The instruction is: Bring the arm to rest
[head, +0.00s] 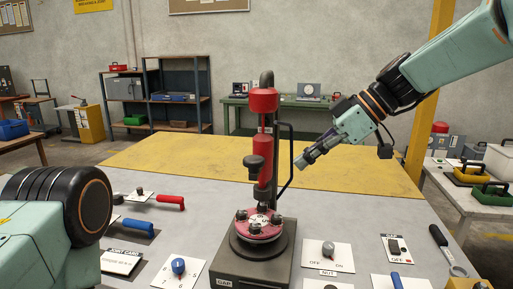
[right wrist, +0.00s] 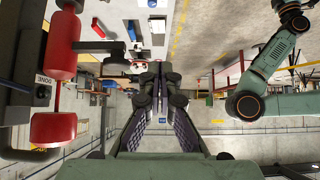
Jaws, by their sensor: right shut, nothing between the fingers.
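My right arm comes in from the upper right in the head view. Its gripper (head: 301,161) hangs in the air just right of the red and black upright tool stand, apart from it. The right wrist view shows the gripper's fingers (right wrist: 160,78) together with nothing held. The red flanged spool (head: 260,224) sits on a dark round base on the black block, with dark bolts on its flange. A red cylinder (head: 263,101) tops the column above it. My left arm shows only as a teal and black link at the lower left; its gripper is out of view.
A red-handled lever (head: 170,202), a blue-handled lever (head: 138,227), a blue knob (head: 178,266) and an off/on switch (head: 328,250) sit on the grey table. A wrench (head: 445,248) lies at right. The yellow strip (head: 340,172) behind is clear.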

